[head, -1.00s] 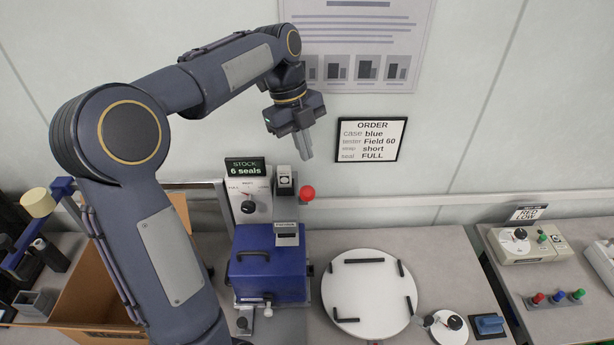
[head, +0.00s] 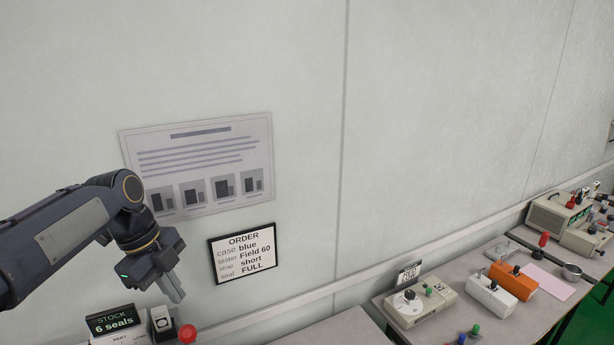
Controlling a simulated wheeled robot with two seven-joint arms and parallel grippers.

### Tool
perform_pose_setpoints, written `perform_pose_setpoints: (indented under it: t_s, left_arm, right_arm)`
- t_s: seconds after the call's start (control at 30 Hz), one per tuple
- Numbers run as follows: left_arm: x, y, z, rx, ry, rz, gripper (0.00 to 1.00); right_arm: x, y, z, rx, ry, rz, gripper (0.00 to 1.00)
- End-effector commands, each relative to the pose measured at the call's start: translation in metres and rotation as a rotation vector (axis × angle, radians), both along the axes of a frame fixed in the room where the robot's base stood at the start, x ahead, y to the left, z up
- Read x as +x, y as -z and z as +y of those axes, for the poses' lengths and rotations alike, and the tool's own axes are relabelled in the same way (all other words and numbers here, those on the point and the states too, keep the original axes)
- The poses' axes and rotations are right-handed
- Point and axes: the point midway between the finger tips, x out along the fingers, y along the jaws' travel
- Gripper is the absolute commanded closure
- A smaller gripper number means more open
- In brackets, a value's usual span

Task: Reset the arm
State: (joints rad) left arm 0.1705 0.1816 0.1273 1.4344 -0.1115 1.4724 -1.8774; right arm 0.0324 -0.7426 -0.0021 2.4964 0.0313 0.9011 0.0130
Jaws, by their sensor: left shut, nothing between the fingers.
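My left gripper (head: 171,289) comes in from the left in the head view. Its fingers are shut with nothing between them and point down and right. It hangs in the air in front of the wall, beside the order sign (head: 242,255) and above the bench. The sign reads case blue, tester Field 60, strap short, seal FULL. My right gripper is not in view.
A stock sign (head: 112,320) reading 6 seals and a red knob (head: 187,334) stand below the gripper. A wall poster (head: 198,165) hangs above it. At right, benches carry a beige device (head: 420,303), a white box (head: 490,295) and an orange box (head: 513,280).

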Motion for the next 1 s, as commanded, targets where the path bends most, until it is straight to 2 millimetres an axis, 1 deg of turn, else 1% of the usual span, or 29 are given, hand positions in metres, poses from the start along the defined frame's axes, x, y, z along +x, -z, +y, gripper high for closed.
perform_pose_setpoints:
  t_s: [0.03,0.07,0.1,0.17,0.2,0.27,0.3,0.37,0.4,0.5,0.6,0.73,0.77,0.8,0.87,1.0]
  left_arm:
    - [-0.017,-0.005,-0.004,-0.003,-0.104,-0.004,1.0]
    - [-0.027,-0.006,-0.007,-0.009,-0.183,-0.003,1.0]
    - [-0.041,-0.006,-0.011,-0.019,-0.296,-0.001,1.0]
    - [-0.062,-0.004,-0.017,-0.046,-0.468,0.003,1.0]
    - [-0.076,-0.002,-0.021,-0.068,-0.583,0.009,1.0]
    - [-0.096,0.004,-0.027,-0.11,-0.753,0.017,1.0]
    - [-0.111,0.009,-0.032,-0.142,-0.872,0.026,1.0]
    - [-0.132,0.019,-0.039,-0.205,-1.055,0.045,1.0]
    - [-0.146,0.026,-0.045,-0.252,-1.176,0.064,1.0]
    - [-0.176,0.048,-0.057,-0.37,-1.444,0.119,1.0]
    - [-0.196,0.067,-0.068,-0.474,-1.644,0.179,1.0]
    - [-0.212,0.085,-0.078,-0.57,-1.811,0.245,1.0]
    - [-0.209,0.097,-0.076,-0.568,-1.822,0.254,1.0]
    - [-0.209,0.101,-0.075,-0.569,-1.834,0.264,1.0]
    - [-0.208,0.104,-0.075,-0.573,-1.846,0.275,1.0]
    - [-0.208,0.102,-0.075,-0.576,-1.853,0.281,1.0]
  right_arm:
    - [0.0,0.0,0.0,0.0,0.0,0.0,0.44]
    - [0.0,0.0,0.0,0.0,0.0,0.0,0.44]
    - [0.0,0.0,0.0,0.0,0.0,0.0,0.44]
    - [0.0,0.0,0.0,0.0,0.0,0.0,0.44]
    - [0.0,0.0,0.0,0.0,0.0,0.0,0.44]
    - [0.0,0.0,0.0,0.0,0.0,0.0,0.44]
    - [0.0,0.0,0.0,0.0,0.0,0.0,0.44]
    - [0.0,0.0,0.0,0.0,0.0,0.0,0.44]
    - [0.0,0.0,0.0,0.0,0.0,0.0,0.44]
    - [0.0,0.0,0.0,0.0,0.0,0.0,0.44]
    - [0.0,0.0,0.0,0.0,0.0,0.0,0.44]
    - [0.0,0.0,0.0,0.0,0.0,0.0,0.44]
    - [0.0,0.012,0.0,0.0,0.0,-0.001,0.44]
    - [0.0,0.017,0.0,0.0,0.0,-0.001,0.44]
    - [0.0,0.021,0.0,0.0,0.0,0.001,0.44]
    - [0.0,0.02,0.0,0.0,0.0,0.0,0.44]
